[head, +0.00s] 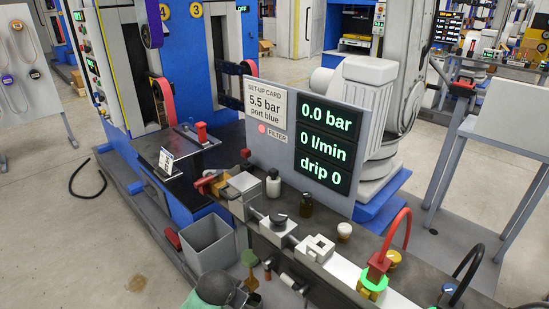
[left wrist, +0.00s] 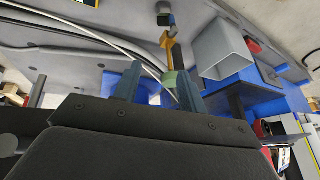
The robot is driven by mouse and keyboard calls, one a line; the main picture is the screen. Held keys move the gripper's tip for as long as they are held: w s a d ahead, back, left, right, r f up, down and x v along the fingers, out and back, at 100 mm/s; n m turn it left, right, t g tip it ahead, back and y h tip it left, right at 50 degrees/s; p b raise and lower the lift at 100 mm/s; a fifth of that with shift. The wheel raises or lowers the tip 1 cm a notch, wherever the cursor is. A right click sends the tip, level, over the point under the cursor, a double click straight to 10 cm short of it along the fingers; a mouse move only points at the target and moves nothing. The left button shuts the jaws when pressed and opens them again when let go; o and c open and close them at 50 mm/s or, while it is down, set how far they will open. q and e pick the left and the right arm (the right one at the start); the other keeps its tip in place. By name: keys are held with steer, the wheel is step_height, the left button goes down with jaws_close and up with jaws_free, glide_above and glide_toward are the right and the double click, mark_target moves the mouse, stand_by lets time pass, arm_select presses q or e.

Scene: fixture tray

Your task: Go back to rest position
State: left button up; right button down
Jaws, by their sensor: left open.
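My left gripper (left wrist: 157,80) shows in the left wrist view as two blue-grey fingers standing apart. It is open. A slim amber piece (left wrist: 167,48) with a green end and a dark head appears between and beyond the fingers; nothing is clamped. In the head view, a rounded grey-green part at the bottom edge may belong to my left arm, but I cannot make out the fingers there. My right gripper is in neither view.
A grey open bin (head: 207,243) stands left of the bench front; it also shows in the left wrist view (left wrist: 222,50). The bench holds a display panel (head: 305,140) reading 0.0 bar, bottles, fittings and a red hose (head: 395,232). Open floor lies at the left.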

arm_select(q)
steer(key=s+a+r+n+p, duration=0.1)
steer(key=s+r+p, duration=0.15)
steer(key=s, duration=0.45)
steer(key=s+a+r+n+p, duration=0.1)
steer(key=s+r+n, duration=0.15)
steer(key=s, duration=0.45)
steer(key=s+f+g+p, duration=0.2)
steer(key=s+f+g, duration=0.1)
steer(key=s, duration=1.1)
steer(key=shift+f+h+p, duration=0.25)
steer(key=shift+h+p, duration=0.1)
steer(key=shift+h, duration=0.05)
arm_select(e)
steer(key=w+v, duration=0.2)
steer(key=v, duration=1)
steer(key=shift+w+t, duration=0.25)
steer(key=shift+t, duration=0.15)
